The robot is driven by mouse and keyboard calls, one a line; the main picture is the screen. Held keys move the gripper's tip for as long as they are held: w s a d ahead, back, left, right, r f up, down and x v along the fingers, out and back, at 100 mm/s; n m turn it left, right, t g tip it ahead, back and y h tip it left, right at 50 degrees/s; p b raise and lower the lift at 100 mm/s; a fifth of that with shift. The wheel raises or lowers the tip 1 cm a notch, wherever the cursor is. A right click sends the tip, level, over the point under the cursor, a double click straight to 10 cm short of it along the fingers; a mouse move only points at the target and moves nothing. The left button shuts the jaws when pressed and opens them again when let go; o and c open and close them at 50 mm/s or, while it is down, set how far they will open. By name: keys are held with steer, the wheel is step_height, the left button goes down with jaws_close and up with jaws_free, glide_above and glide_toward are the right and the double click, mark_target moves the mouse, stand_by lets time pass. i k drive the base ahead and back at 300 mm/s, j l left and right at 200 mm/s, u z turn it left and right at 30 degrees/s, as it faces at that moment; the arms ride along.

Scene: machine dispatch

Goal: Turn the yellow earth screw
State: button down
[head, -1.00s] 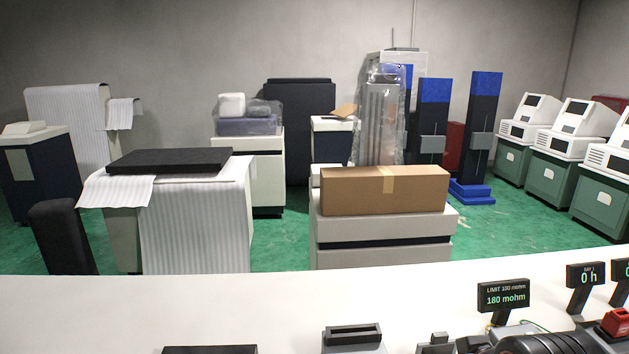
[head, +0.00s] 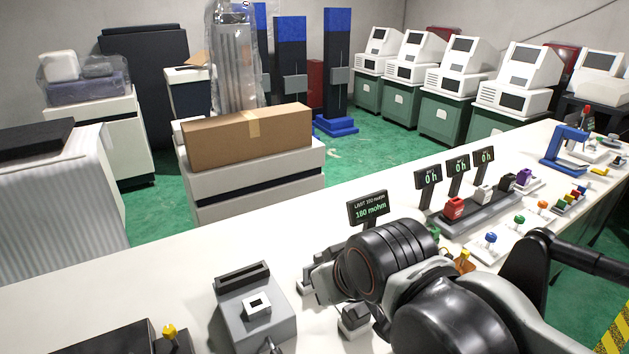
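A yellow knob (head: 170,331) stands on a dark box at the bottom left edge, and a yellow piece (head: 464,255) shows just behind my arm. I cannot tell for certain which is the earth screw. A black meter display (head: 367,208) reading 180 mohm stands behind my arm. My black and grey arm crosses the lower right of the view. Its end points left, over the bench below the display. The fingertips cannot be made out, and my arm hides the bench under it.
A grey box with a slotted top (head: 252,312) stands left of my arm. Three "0 h" displays (head: 457,167), a red block (head: 453,208) and several coloured knobs sit to the right. A blue clamp-like stand (head: 566,150) is farther right. The bench's left part is mostly clear.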

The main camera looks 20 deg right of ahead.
mark_target(465, 254)
steer(key=z, duration=1.35)
